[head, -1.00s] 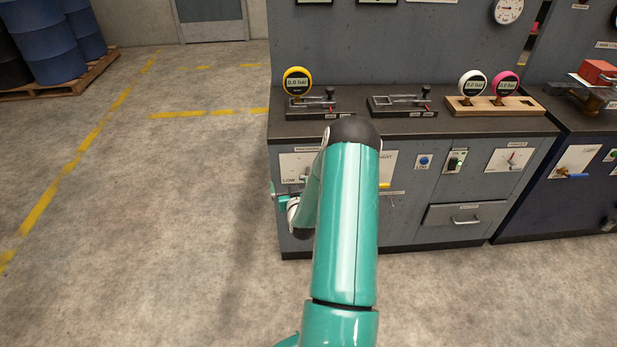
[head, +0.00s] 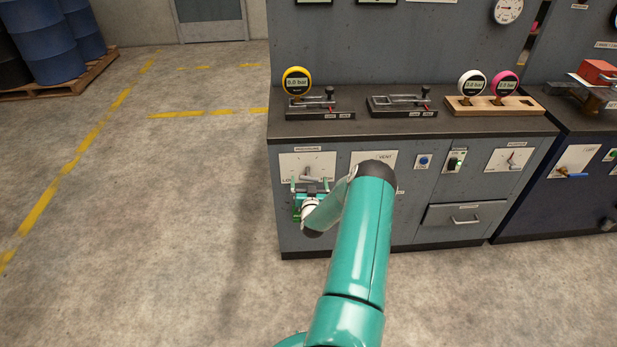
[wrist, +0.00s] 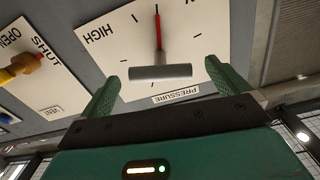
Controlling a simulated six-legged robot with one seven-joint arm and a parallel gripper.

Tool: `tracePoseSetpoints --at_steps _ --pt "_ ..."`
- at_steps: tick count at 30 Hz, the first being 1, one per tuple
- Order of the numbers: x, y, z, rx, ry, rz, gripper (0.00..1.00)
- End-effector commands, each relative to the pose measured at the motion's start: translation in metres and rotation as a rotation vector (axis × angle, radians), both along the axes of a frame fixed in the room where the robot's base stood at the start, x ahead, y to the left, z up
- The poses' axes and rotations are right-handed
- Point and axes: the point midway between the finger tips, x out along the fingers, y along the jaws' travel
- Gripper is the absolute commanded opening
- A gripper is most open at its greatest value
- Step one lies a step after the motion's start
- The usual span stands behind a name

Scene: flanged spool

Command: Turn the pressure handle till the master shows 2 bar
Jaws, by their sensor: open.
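The pressure handle (wrist: 160,73) is a grey bar with a red pointer, on a white plate marked PRESSURE and HIGH in the wrist view. My gripper (wrist: 162,80) is open, one green finger on each side of the bar, with no clear contact. In the head view my gripper (head: 311,187) is in front of the pressure plate (head: 322,161) and partly covers it. On the bench top, a yellow gauge (head: 297,82) in the left stand reads 0.0 bar. A white gauge (head: 472,84) and a pink gauge (head: 504,85) have readings too small to be sure of. Which is the master is unclear.
A yellow vent handle (wrist: 22,68) is beside the pressure plate, on a plate marked OPEN and SHUT. A second, empty stand (head: 402,106) is on the bench. A drawer (head: 465,214) is lower right. The floor (head: 180,220) at left is clear.

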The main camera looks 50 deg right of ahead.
Motion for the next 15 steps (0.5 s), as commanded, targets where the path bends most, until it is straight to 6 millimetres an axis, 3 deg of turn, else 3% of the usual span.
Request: tracePoseSetpoints --at_steps 7,15 --pt "0.021 -0.024 0.0 0.001 -0.001 -0.001 1.0" --pt "0.025 -0.027 0.0 0.001 0.0 0.0 1.0"
